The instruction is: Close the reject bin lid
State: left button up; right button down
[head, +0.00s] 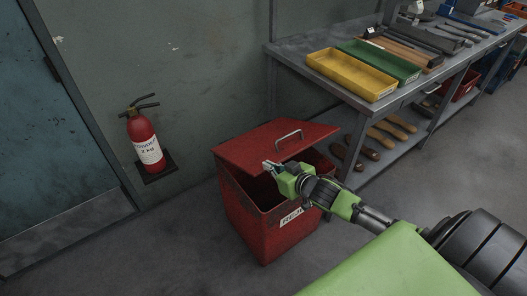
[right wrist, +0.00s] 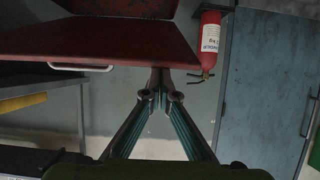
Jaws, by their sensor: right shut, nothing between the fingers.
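The red reject bin (head: 250,220) stands on the floor against the wall, with a partly hidden white label on its front. Its red lid (head: 250,146) is partly raised, with a dark gap between it and the rim. A metal handle (head: 289,136) sits on the lid's top. My right gripper (head: 268,166) is shut and empty at the lid's front edge; I cannot tell whether it touches. In the right wrist view, which looks upside down, the lid (right wrist: 100,40) lies beside the closed fingertips (right wrist: 160,97). My left gripper is not in view.
A fire extinguisher (head: 144,138) stands left of the bin by a blue-grey door (head: 60,130). A metal workbench (head: 300,62) with yellow (head: 352,73) and green (head: 380,60) trays is close on the right. The floor in front of the bin is clear.

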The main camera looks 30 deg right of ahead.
jog(key=s+f+b, duration=0.2)
jog(key=s+f, duration=0.2)
jog(key=f, duration=0.5)
jog(key=shift+d+f+b, duration=0.15)
jog(key=shift+f+b, duration=0.15)
jog(key=shift+b, duration=0.1)
